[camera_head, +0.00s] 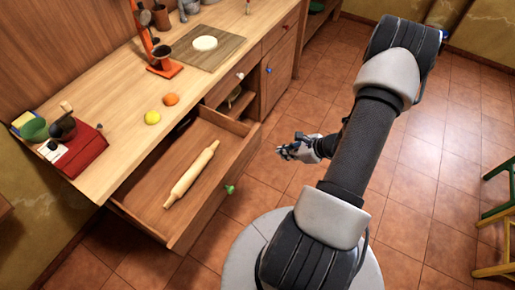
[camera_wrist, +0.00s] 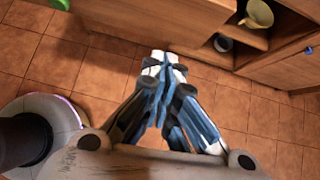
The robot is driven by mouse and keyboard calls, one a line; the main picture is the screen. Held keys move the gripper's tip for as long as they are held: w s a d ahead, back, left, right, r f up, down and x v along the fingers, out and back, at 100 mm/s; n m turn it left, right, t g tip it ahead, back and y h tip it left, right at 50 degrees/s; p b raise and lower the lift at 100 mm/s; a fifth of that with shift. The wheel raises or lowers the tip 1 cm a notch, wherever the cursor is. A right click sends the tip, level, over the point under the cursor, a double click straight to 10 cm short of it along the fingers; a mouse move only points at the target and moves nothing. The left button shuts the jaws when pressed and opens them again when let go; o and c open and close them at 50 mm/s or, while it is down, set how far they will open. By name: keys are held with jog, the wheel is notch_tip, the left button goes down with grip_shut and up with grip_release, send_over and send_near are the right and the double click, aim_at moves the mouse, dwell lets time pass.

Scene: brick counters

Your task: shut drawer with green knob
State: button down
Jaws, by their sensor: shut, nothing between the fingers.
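The drawer (camera_head: 217,181) with the green knob stands pulled out from the wooden counter, with a rolling pin (camera_head: 192,174) lying inside. Its green knob (camera_head: 230,189) is on the front panel; a green knob also shows at the top left edge of the wrist view (camera_wrist: 62,4). My gripper (camera_head: 284,151) is to the right of the drawer front, apart from it, over the tiled floor. In the wrist view my gripper (camera_wrist: 162,62) has its fingers together with nothing between them.
A lemon (camera_head: 152,117) and an orange (camera_head: 171,99) lie on the counter (camera_head: 118,135) above the drawer. An open niche (camera_head: 238,100) holds a bowl. A stool (camera_head: 497,215) stands at the right. The floor around my gripper is clear.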

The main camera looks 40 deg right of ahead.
jog(key=f, duration=0.1)
jog(key=b, duration=0.4)
send_near(251, 154)
jog(key=shift+m, duration=0.4)
jog(key=shift+x, duration=2.3)
jog(key=shift+d, duration=0.15)
